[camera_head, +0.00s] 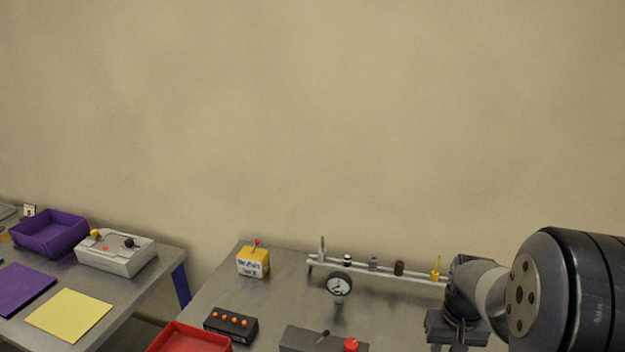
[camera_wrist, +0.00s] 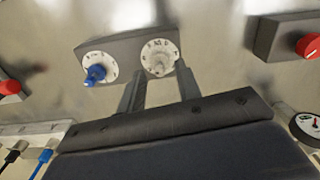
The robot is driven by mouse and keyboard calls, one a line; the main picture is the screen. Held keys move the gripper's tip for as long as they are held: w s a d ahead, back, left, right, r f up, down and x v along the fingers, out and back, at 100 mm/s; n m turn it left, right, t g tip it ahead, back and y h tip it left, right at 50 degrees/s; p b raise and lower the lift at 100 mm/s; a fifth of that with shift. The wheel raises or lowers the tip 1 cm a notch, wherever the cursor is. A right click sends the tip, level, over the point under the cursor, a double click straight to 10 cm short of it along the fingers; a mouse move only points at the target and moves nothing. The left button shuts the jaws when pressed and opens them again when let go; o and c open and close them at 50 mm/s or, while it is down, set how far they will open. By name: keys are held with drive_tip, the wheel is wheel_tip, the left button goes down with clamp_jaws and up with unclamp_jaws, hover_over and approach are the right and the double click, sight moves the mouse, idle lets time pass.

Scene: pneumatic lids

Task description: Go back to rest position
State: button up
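My gripper (camera_wrist: 157,82) shows in the wrist view with its two dark fingers apart and nothing held between them. The fingers point toward a grey box (camera_wrist: 112,48) with two round dials, one with a blue knob (camera_wrist: 95,74) and one with a pale knob (camera_wrist: 160,60). The pale dial shows in the gap between the fingertips; whether they touch it I cannot tell. In the head view, my gripper (camera_head: 457,328) is at the lower right, over the right part of the metal table (camera_head: 270,300). The dial box is not visible there.
A rail (camera_head: 375,269) with small fittings and a gauge (camera_head: 339,285) stand left of my gripper. Further left are a grey box with a red button (camera_head: 351,344), a black button box (camera_head: 230,326), a red tray (camera_head: 187,338) and a yellow box (camera_head: 253,262). A second table holds a purple bin (camera_head: 48,235).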

drive_tip(key=shift+n, duration=2.3)
